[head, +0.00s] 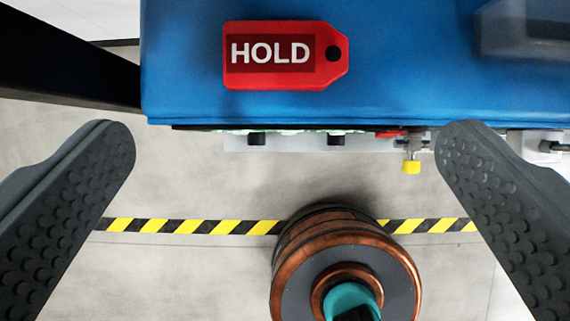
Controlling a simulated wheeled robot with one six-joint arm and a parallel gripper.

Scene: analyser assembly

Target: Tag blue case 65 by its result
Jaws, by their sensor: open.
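A blue case (420,75) fills the top of the head view, seen from close up. A red tag (285,84) marked "HOLD" in white letters lies on its blue face, left of centre. The tag has a dark hole at its pointed right end. My gripper (285,155) is open, with one dark, studded finger at the left and one at the right. Nothing is between the fingers at their tips. The fingertips reach the lower edge of the blue case in the picture; I cannot tell whether they touch it. No number 65 shows.
Below the case edge are dark knobs (336,139) and a small yellow-capped valve (411,166). A yellow and black striped line (190,226) crosses the grey floor (180,275). A black beam (65,60) stands at upper left. A blurred translucent block (525,30) shows at upper right.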

